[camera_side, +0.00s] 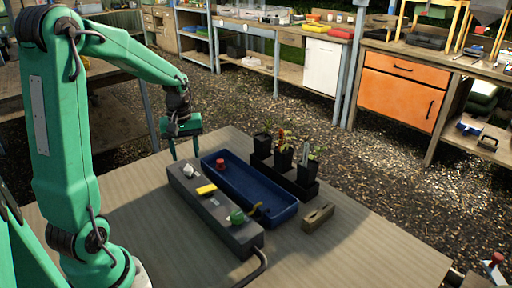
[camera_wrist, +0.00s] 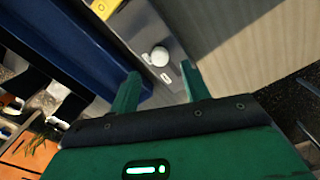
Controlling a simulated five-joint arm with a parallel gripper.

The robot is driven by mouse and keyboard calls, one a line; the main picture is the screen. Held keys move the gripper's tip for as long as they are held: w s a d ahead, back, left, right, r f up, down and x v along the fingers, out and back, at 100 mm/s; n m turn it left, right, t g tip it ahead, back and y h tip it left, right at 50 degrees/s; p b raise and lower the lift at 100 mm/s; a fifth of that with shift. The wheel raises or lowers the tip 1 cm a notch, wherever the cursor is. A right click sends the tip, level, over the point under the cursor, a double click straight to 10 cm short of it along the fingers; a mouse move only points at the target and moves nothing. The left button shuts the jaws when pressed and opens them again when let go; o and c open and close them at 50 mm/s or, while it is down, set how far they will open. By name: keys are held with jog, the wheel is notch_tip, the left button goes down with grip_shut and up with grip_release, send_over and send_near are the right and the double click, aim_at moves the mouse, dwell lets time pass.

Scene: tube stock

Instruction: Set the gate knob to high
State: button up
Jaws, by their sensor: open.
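A long grey control box (camera_side: 215,210) lies on the table, with a round white knob (camera_side: 189,170) near its far end. The white knob also shows in the wrist view (camera_wrist: 159,56), just beyond and between my fingertips. I cannot read any knob label, so I cannot tell for sure which is the gate knob. A yellow control (camera_side: 206,189) sits mid-box, and a green round part (camera_side: 237,216) with a yellow piece sits at the near end. My gripper (camera_side: 184,150) is open and empty, pointing down near the far end of the box; it also shows in the wrist view (camera_wrist: 161,75).
A blue trough (camera_side: 275,213) with a red knob-like part (camera_side: 220,163) runs right beside the box. Potted plants (camera_side: 283,158) stand in a black tray behind it. A tan block (camera_side: 318,217) lies to the right. The table (camera_side: 350,255) is clear at front right.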

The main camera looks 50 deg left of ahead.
aim_at(188, 168)
jog(key=shift+f, duration=2.5)
